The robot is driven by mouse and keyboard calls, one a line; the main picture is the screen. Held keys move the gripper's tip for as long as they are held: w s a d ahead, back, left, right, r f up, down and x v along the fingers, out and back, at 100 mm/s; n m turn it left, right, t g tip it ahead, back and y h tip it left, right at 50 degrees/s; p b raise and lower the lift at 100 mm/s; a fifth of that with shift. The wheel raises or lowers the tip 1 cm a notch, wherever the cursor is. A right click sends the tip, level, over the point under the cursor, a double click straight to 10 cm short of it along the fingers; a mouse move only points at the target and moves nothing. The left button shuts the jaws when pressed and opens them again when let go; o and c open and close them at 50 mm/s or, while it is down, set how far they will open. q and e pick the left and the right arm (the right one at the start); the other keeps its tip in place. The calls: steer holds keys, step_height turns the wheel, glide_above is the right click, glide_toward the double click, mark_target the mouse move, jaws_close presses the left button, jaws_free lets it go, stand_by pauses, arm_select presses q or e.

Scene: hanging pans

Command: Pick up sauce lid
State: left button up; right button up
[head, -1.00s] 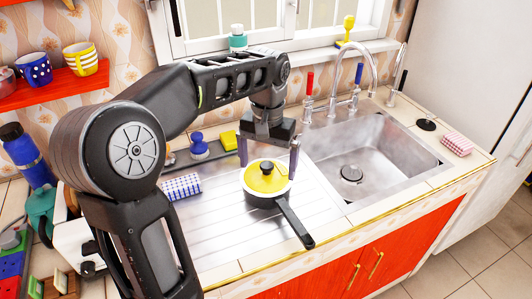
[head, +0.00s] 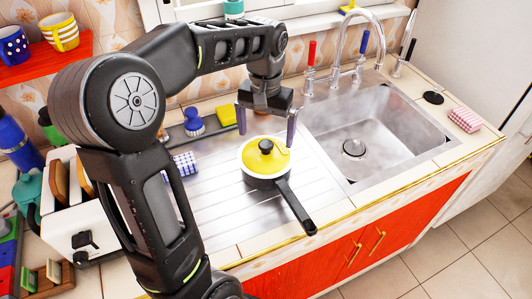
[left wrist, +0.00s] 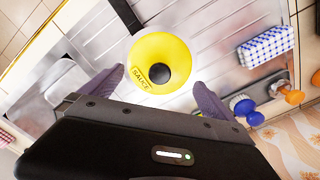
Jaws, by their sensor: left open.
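The yellow sauce lid (head: 266,155) with a dark round knob sits on a small saucepan (head: 262,182) on the steel drainboard. The pan's black handle (head: 296,207) points toward the counter's front edge. In the left wrist view the lid (left wrist: 175,50) shows the word SAUCE around its knob. My left gripper (head: 265,124) is open, fingers pointing down, just behind and above the lid. In the left wrist view its two fingertips (left wrist: 158,82) are apart, one to each side of the lid's near edge, with nothing between them gripped. My right gripper is not in view.
The sink basin (head: 352,147) lies right of the pan, with the tap (head: 358,45) behind. A blue brush (head: 194,121), yellow sponge (head: 226,116) and blue checked sponge (head: 184,164) lie left. A toaster (head: 80,210) stands at left. The drainboard front is clear.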

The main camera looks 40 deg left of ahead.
mark_target(266, 144)
arm_select(q)
step_height(266, 144, down, 5)
steer(key=shift+w+f+p, duration=0.1)
steer(key=shift+p, duration=0.5)
steer(key=shift+c, duration=0.3)
